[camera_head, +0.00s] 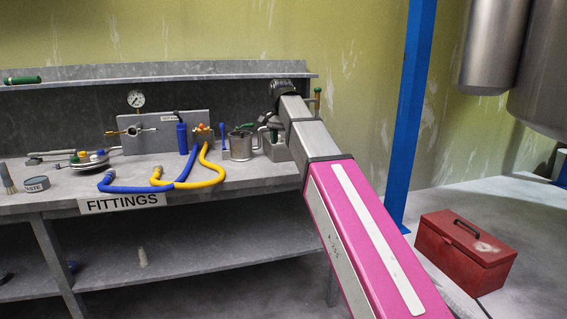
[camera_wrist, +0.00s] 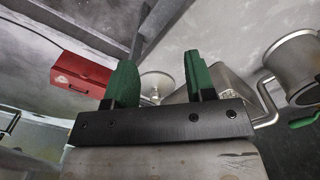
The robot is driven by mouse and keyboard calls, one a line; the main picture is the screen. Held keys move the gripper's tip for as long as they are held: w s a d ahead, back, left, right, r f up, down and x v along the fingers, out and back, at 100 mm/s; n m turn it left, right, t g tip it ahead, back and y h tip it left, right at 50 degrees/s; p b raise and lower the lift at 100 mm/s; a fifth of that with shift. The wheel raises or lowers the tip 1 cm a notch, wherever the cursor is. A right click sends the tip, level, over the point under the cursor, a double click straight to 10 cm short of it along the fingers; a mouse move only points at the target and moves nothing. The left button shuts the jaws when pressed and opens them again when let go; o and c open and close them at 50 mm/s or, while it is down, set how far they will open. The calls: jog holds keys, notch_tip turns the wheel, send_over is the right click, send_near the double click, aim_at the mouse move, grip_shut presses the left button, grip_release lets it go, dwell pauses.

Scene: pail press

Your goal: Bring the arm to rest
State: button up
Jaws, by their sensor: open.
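My gripper (camera_wrist: 160,84) shows in the wrist view with its two green fingers wide apart. Nothing is held between them. A pale round disc (camera_wrist: 157,79) shows beyond the gap between the fingers, apart from them as far as I can tell. In the head view my pink and grey arm reaches up and away to the right end of the bench (camera_head: 240,190). The fingers are mostly hidden there behind the wrist, above the bench top.
A metal jug (camera_head: 241,146) stands close left of my arm's end; a similar metal vessel (camera_wrist: 298,68) shows at right in the wrist view. Yellow (camera_head: 205,172) and blue hoses lie on the bench. A blue post (camera_head: 409,110) and red toolbox (camera_head: 465,250) are right of my arm.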

jog(key=s+d+f+n, duration=0.1)
jog(key=s+d+f, duration=0.35)
jog(key=f, duration=0.75)
jog(key=s+d+f+n, duration=0.1)
jog(key=s+d+f, duration=0.3)
jog(key=f, duration=0.9)
jog(key=s+d+f+n, duration=0.2)
jog(key=d+f, duration=0.4)
jog(key=f, duration=0.6)
jog(key=s+d+f+n, duration=0.1)
jog(key=s+d+f, duration=0.4)
jog(key=s+f, duration=0.3)
jog(key=shift+s+f, duration=0.3)
jog(key=shift+f, duration=0.45)
